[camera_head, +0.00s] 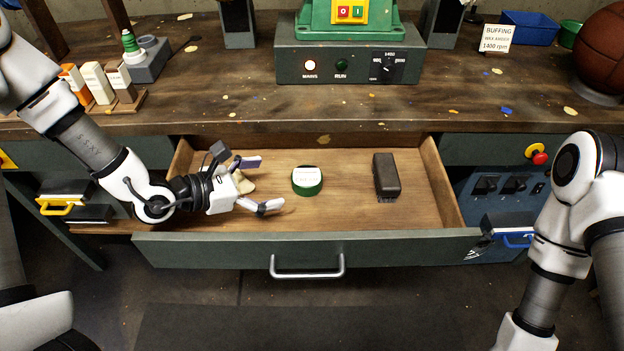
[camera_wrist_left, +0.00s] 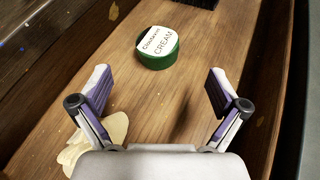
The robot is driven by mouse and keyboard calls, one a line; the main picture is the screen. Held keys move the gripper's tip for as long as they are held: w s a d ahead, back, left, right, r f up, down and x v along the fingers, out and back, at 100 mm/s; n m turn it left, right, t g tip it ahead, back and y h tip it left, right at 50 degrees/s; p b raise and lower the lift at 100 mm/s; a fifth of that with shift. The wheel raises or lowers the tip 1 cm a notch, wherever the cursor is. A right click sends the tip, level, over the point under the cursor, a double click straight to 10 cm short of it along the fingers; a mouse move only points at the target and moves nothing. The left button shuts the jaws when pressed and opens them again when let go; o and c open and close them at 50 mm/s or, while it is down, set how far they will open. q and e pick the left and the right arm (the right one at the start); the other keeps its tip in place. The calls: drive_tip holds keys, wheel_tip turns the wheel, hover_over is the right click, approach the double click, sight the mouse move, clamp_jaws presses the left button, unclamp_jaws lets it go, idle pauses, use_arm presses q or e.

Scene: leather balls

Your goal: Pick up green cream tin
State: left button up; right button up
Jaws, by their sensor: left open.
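The green cream tin (camera_head: 307,181) is a round green tin with a white label on top. It stands in the open drawer (camera_head: 210,238), near its middle. In the left wrist view the tin (camera_wrist_left: 158,50) lies ahead of and between the open fingers, and its label reads "CREAM". My left gripper (camera_head: 264,184) is open and empty inside the drawer, to the left of the tin and apart from it. The fingers also show in the left wrist view (camera_wrist_left: 157,90). My right arm is at the right edge of the head view; its gripper is out of the picture.
A dark brush (camera_head: 386,175) lies in the drawer right of the tin. Pale cloth pieces (camera_head: 243,183) lie by my left gripper. The drawer's front wall and the bench edge (camera_head: 330,128) bound the space. Bare wood surrounds the tin.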

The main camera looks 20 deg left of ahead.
sight(294, 182)
use_arm(q)
drive_tip(key=shift+w+f+b, duration=0.15)
drive_tip(key=shift+f+b, duration=0.2)
drive_tip(key=shift+f, duration=0.5)
drive_tip(key=shift+w+d+f+b, duration=0.25)
drive_tip(key=shift+w+d+f, duration=0.1)
drive_tip(key=shift+w, duration=0.2)
drive_tip(key=shift+w+d+f+b, duration=0.25)
drive_tip(key=shift+w+f, duration=0.1)
drive_tip(key=shift+w, duration=0.15)
drive_tip(key=shift+w+d+f, duration=0.1)
drive_tip(key=shift+w+d, duration=0.25)
drive_tip(key=shift+d, duration=0.2)
drive_tip(key=b+x, duration=0.1)
drive_tip(key=x, duration=0.3)
drive_tip(key=shift+w+d, duration=0.2)
drive_tip(key=c, duration=1.3)
use_arm(e)
drive_tip(key=f, duration=0.2)
drive_tip(key=w+f, duration=0.1)
drive_tip(key=shift+f, duration=0.35)
